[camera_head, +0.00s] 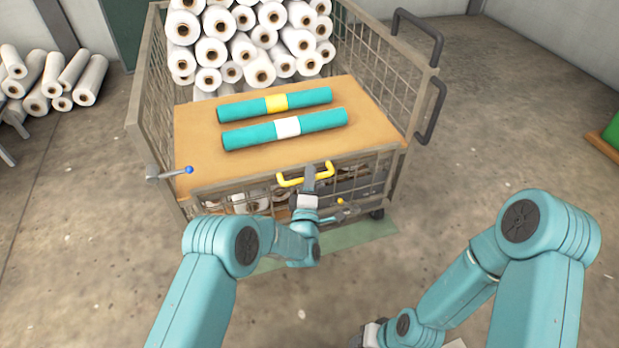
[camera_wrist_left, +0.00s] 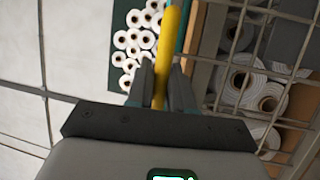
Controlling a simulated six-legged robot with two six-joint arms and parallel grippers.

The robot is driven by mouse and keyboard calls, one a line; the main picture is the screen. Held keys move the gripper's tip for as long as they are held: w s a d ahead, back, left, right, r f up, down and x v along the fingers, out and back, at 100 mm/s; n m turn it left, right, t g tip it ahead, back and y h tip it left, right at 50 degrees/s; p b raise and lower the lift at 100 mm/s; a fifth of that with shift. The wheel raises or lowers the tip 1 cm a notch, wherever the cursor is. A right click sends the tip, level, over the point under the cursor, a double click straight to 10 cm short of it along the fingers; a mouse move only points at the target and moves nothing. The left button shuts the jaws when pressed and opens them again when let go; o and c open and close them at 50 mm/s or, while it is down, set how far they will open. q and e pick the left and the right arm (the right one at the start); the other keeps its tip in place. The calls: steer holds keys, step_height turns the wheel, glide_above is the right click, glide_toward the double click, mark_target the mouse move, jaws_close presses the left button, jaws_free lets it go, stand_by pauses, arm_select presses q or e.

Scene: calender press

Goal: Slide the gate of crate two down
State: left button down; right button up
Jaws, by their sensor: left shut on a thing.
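A wire-mesh crate (camera_head: 140,110) on castors stands ahead of me in the head view. Its front mesh gate (camera_head: 372,163) has a yellow bar handle (camera_head: 289,182) near the upper edge. My left gripper (camera_head: 309,176) is shut on this handle. In the left wrist view the yellow handle (camera_wrist_left: 171,35) lies between the fingers of my left gripper (camera_wrist_left: 162,78). My right gripper (camera_head: 370,335) shows only in part at the bottom edge, and its jaws are hard to make out.
Two teal rolls (camera_head: 240,108) lie on the crate's brown board (camera_head: 190,145), with white rolls (camera_head: 260,70) behind. A blue-knobbed lever (camera_head: 188,170) sticks out at the left corner. A yellow-knobbed lever (camera_head: 340,201) is near my left wrist.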

arm_select(q)
steer(key=shift+r, duration=0.1)
steer(key=c, duration=1.4)
jaws_free()
steer(key=shift+p+v, duration=2.3)
steer(key=shift+v, duration=5.85)
